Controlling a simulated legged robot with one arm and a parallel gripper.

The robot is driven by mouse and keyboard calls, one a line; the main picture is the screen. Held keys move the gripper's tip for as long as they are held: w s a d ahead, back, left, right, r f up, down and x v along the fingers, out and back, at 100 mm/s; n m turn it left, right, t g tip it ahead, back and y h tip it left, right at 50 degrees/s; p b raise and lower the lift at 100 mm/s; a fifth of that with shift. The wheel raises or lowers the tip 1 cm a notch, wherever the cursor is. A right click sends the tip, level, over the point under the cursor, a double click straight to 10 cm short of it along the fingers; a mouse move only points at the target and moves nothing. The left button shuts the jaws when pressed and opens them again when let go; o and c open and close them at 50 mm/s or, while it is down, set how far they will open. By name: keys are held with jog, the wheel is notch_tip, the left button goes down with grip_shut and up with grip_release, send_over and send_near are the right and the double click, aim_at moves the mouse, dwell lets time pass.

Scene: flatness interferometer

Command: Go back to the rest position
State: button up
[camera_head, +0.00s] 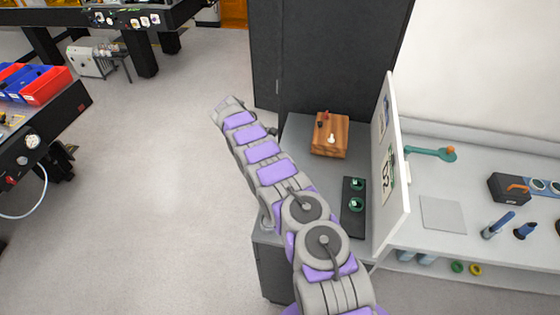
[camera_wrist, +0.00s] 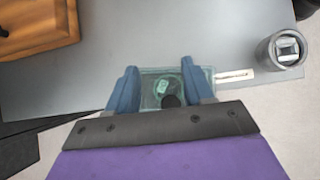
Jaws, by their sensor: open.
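In the wrist view my gripper (camera_wrist: 158,86) is open, with its two blue fingers spread apart. A clear, pale-green square piece (camera_wrist: 150,74) with a small green part and a dark round spot shows between and beyond the fingers. I cannot tell whether the fingers touch it. It appears over the grey bench top (camera_wrist: 90,82). In the head view my grey and purple arm reaches from the bottom right to the upper left; the fingers cannot be made out there.
A wooden block (camera_head: 330,135) and a black plate (camera_head: 354,222) with two green rings sit on the bench beside a white upright panel (camera_head: 391,165). A dark cabinet (camera_head: 320,55) stands behind. In the wrist view a grey cylinder (camera_wrist: 265,53) stands right. Open floor (camera_head: 160,190) lies left.

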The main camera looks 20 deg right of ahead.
jog(key=shift+a, duration=0.15)
jog(key=shift+d, duration=0.5)
jog(key=shift+a+r, duration=0.2)
jog(key=shift+r, duration=0.1)
jog(key=s+r+m+b, duration=0.25)
jog(key=s+r, duration=0.25)
jog(key=r, duration=0.7)
jog(key=s+a+r+m+t+y+b, duration=0.1)
jog(key=s+r+m, duration=0.1)
jog(key=s+r, duration=0.35)
jog(key=s+a+r+m+y+b, duration=0.1)
jog(key=s+r+m, duration=0.1)
jog(key=s, duration=0.6)
jog(key=s+a+f+m+y+b, duration=0.1)
jog(key=s+a, duration=0.2)
jog(key=s, duration=0.7)
jog(key=s+a+f+m+t+y+b, duration=0.1)
jog(key=s+a+m, duration=0.1)
jog(key=s, duration=0.8)
jog(key=s+a+f+m+y+b, duration=0.1)
jog(key=s+a, duration=0.4)
jog(key=s, duration=0.5)
jog(key=shift+s+f+m+t+y+b, duration=0.3)
jog(key=shift+s+f+m+y+b, duration=0.1)
jog(key=shift+y+b, duration=0.2)
